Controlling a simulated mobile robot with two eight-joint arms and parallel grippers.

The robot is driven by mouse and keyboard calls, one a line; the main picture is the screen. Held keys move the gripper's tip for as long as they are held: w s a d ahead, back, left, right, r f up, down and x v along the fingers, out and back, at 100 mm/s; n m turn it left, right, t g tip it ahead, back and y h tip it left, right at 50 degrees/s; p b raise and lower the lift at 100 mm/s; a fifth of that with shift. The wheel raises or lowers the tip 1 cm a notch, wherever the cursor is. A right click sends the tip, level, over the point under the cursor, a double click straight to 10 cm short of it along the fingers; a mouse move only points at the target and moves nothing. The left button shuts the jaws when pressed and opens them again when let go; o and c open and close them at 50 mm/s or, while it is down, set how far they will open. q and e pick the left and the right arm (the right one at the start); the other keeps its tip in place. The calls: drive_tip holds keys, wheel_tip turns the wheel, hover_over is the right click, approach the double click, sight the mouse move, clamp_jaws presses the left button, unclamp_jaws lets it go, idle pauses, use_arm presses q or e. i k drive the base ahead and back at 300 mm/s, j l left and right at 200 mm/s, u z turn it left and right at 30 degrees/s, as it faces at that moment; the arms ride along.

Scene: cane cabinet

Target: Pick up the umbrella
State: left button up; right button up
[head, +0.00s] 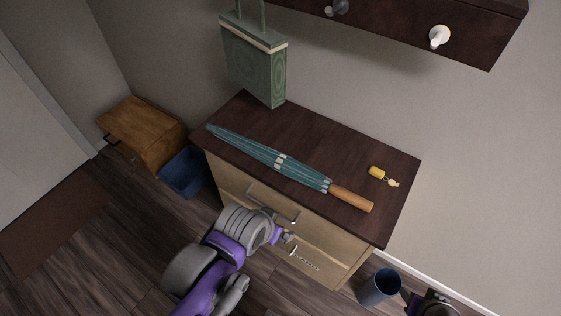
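A folded teal umbrella (255,152) with a wooden handle (351,198) lies across the dark top of the cabinet (315,140). Its tip points to the back left and its handle to the front right. My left gripper (288,239) is in front of the cabinet's drawer fronts, below the umbrella and apart from it. Its fingers are too small to read. Part of my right gripper (432,302) shows at the bottom edge, right of the cabinet; its fingers are not clear. Nothing touches the umbrella but the cabinet top.
A green bag (254,65) stands at the cabinet's back left corner. A small yellow item (377,173) lies right of the umbrella. A dark shelf with knobs (439,36) hangs above. Blue bins stand left (184,172) and right (380,287) of the cabinet.

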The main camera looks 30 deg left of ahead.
sight(286, 165)
drive_tip(key=k+l+z, duration=0.1)
drive_tip(key=z, duration=0.2)
drive_tip(key=k+l+z, duration=0.2)
drive_tip(key=z, duration=0.15)
drive_tip(key=u, duration=1.6)
drive_tip(key=i+j, duration=0.3)
drive_tip(key=j, duration=0.15)
drive_tip(key=i+j, duration=0.35)
drive_tip(key=j, duration=0.15)
drive_tip(key=i+j, duration=0.3)
drive_tip(key=j, duration=0.15)
